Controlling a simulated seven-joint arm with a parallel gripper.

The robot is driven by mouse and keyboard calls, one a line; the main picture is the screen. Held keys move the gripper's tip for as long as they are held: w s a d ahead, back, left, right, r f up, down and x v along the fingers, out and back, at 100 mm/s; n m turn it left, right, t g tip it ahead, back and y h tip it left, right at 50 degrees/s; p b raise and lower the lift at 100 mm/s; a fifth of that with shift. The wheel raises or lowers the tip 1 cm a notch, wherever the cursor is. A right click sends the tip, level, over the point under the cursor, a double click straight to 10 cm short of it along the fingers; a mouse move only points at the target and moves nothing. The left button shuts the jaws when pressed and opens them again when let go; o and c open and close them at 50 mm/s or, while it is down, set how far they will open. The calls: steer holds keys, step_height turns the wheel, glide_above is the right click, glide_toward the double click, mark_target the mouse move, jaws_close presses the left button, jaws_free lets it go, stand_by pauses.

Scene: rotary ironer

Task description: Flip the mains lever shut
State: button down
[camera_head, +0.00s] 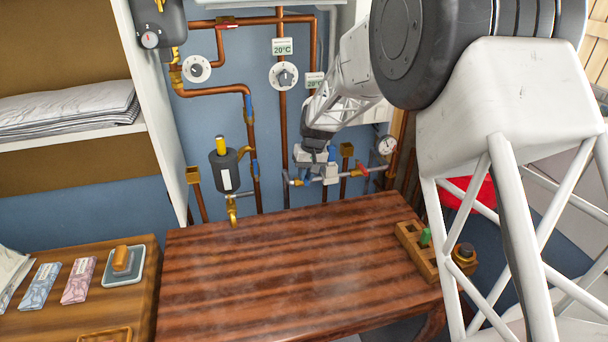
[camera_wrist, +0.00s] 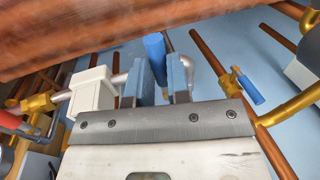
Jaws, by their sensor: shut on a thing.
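My gripper (camera_wrist: 162,85) has blue fingers and is shut on a blue cylindrical lever handle (camera_wrist: 155,47), which shows between them in the wrist view. I take this as the mains lever; no label is readable. Its far end reaches close to the brown table edge in that view. In the head view my gripper (camera_head: 318,170) is at the horizontal grey pipe low on the blue wall, beside a white box (camera_head: 330,174). The same white box (camera_wrist: 91,92) is left of the fingers in the wrist view. The lever's pivot is hidden behind my gripper.
A red lever (camera_head: 362,167) and a pressure gauge (camera_head: 387,146) are right of my gripper. Copper pipes and a black canister (camera_head: 225,170) are left of it. A wooden table (camera_head: 285,265), mostly bare, is in front. A wooden block (camera_head: 418,250) stands at its right edge.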

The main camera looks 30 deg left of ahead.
steer(key=shift+w, duration=0.1)
stand_by(0.3)
steer(key=c, duration=1.1)
jaws_free()
steer(key=shift+w+d+r, duration=0.2)
steer(key=shift+r, duration=1.1)
steer(key=shift+w+d+r, duration=0.15)
steer(key=shift+r, duration=1.1)
steer(key=shift+w+d+r, duration=0.2)
steer(key=shift+r, duration=1.1)
